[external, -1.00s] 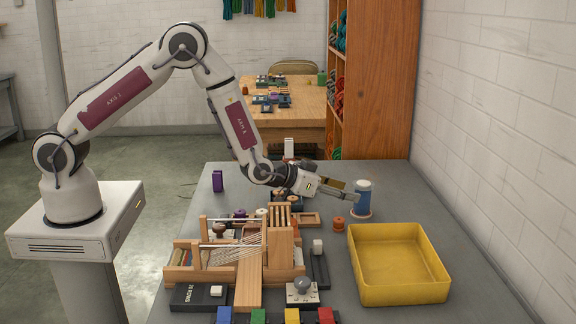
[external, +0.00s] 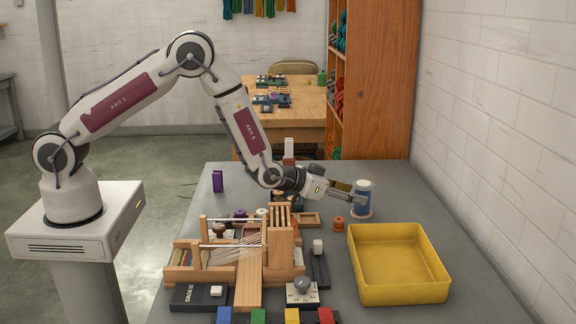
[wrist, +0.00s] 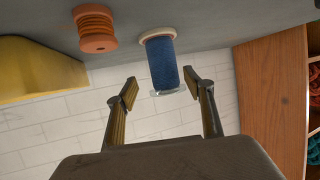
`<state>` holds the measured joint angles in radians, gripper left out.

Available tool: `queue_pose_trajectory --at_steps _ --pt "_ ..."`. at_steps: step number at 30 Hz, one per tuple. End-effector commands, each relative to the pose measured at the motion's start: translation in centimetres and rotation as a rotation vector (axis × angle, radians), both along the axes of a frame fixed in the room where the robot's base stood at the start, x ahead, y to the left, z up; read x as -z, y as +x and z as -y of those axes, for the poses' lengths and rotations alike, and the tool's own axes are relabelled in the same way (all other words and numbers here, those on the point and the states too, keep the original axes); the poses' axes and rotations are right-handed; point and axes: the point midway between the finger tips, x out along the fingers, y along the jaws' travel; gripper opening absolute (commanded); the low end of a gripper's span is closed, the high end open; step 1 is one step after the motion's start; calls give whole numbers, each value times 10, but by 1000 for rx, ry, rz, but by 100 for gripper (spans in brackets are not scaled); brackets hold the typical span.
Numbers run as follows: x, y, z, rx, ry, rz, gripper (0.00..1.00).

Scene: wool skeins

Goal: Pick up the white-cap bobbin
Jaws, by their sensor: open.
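The white-cap bobbin (external: 363,197) stands upright on the grey table, behind the yellow tray. It is wound with blue thread and has a pale base and a white cap. In the wrist view the blue bobbin (wrist: 162,62) hangs upside down in the picture, its cap end between the two fingertips. My gripper (external: 357,193) is open at the bobbin's upper left side in the external view. In the wrist view my gripper (wrist: 160,84) has one finger on each side of the bobbin, with gaps visible. I cannot tell how deep the bobbin is between them.
An orange spool (external: 338,223) stands left of the bobbin, close by. The yellow tray (external: 399,299) lies in front. A wooden loom (external: 249,279) with small parts fills the left of the table. The wooden shelf (external: 384,80) stands behind.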

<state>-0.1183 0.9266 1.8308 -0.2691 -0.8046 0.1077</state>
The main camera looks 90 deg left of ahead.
Motion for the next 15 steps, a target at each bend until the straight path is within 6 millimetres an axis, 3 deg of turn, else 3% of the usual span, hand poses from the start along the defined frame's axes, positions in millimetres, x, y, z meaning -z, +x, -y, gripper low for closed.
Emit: queue_pose_trajectory --at_steps 15 --pt "3 4 -3 -1 0 -1 52"
